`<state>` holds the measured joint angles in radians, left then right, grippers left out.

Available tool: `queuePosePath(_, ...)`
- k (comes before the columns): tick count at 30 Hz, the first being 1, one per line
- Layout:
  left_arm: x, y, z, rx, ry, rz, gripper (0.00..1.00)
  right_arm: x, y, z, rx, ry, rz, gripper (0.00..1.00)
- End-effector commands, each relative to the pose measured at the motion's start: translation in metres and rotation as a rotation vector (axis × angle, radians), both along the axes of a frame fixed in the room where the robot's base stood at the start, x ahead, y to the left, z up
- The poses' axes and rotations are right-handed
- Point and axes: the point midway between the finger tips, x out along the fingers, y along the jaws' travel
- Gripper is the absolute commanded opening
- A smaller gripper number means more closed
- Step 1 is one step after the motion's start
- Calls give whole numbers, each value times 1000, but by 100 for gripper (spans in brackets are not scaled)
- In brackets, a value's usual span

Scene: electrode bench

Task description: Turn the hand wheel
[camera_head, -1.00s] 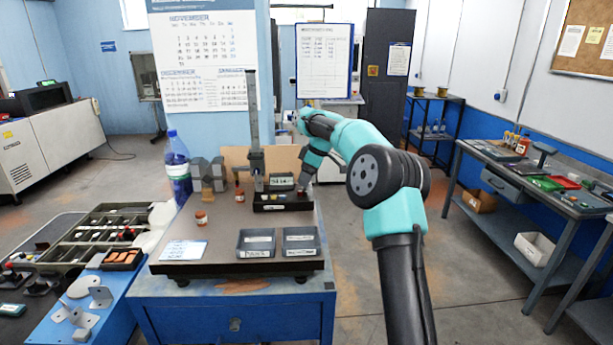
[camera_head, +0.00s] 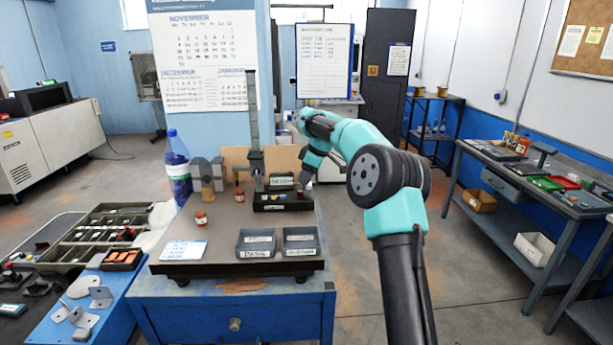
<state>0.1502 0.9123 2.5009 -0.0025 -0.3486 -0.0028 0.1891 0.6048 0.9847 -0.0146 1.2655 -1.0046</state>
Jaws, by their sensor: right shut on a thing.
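A stand with a tall grey column (camera_head: 253,115) rises from the dark board on the blue bench. At its foot are a green-labelled unit (camera_head: 281,181) and a low black block (camera_head: 268,203) with small coloured spots on top. My right gripper (camera_head: 304,185) reaches in from the right, at the right end of this unit and block. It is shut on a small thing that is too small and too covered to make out. I cannot pick out the hand wheel clearly; my gripper may hide it. My left gripper is not in view.
Two grey bins (camera_head: 256,243) and a white card (camera_head: 184,250) lie at the board's front. A small orange-brown jar (camera_head: 201,220) stands on its left part. A blue-capped bottle (camera_head: 178,168) and grey blocks (camera_head: 208,174) stand left of the column. The board's middle is clear.

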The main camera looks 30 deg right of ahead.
Motion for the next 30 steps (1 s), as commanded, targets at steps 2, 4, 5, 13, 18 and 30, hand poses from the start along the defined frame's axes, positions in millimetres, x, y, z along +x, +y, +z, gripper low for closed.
queuePosePath(2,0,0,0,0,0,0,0,0,0,0,0,0,-16,13)
queuePosePath(4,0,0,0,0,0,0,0,0,1,0,-1,1,-39,13)
queuePosePath(5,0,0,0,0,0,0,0,-1,1,0,0,1,-51,13)
queuePosePath(13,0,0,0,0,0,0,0,-1,2,0,0,0,-217,13)
queuePosePath(18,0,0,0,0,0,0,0,-2,2,0,-1,0,-364,13)
queuePosePath(30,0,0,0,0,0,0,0,-2,5,0,-2,0,-743,13)
